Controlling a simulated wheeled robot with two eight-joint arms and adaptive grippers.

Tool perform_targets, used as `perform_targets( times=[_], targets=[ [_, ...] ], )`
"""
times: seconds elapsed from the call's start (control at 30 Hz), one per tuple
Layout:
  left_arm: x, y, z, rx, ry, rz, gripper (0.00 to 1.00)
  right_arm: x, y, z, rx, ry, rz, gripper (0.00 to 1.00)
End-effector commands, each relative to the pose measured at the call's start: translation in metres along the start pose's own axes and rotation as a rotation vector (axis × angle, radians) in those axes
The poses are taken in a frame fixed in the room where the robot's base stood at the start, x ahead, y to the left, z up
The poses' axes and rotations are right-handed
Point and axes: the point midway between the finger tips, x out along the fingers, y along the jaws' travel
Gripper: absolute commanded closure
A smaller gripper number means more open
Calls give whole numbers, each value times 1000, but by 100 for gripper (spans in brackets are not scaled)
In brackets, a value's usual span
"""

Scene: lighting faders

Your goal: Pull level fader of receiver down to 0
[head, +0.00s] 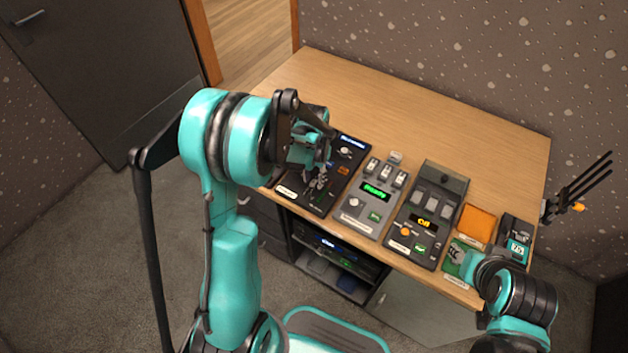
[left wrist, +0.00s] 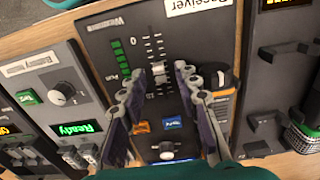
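The receiver (head: 348,160) is a dark panel at the left end of the desk in the head view, partly hidden by my left arm. In the left wrist view the receiver (left wrist: 105,35) fills the middle, with a white "Receiver" label, a green level bar and a fader slot beside a scale. A "0" is printed near the label end of the scale. A pale fader knob (left wrist: 160,69) shows in the slot between my fingertips. My left gripper (left wrist: 161,85) is open, one finger on each side of the slot; contact cannot be told.
Beside the receiver stand a grey "Ready" unit (head: 371,206) and a dark unit with an orange display (head: 425,218). An orange tray (head: 476,222) and a small device (head: 515,240) lie farther right. The back of the desk (head: 420,125) is clear.

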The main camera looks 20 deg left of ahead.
Motion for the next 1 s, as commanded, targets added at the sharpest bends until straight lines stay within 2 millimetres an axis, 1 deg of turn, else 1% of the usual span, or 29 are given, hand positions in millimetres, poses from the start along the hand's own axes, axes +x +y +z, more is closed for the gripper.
perform_targets(
  times=[0.07,0.3,0.33,0.37,0.4,0.43,0.63,0.73,0.87,0.9,1.0],
  targets=[
    [4,0,0,0,0,0,68,2,0,1,0,0,0,60],
    [4,0,0,0,0,0,68,1,0,0,0,0,0,60],
    [4,0,0,0,0,0,73,1,0,0,0,0,0,60],
    [4,0,0,0,0,0,81,1,0,0,0,0,0,60],
    [4,0,0,0,0,0,92,1,0,0,0,0,0,60],
    [4,0,0,0,0,0,100,1,0,0,0,0,0,60],
    [4,0,0,0,0,0,100,1,0,1,0,0,0,60],
    [4,0,6,-1,0,0,100,1,0,1,0,0,0,60],
    [4,0,25,0,0,0,100,2,0,1,0,0,0,60],
    [4,0,33,0,0,0,100,2,0,1,0,0,0,60],
    [4,0,46,-1,0,0,100,2,0,2,0,0,0,60]
  ],
)
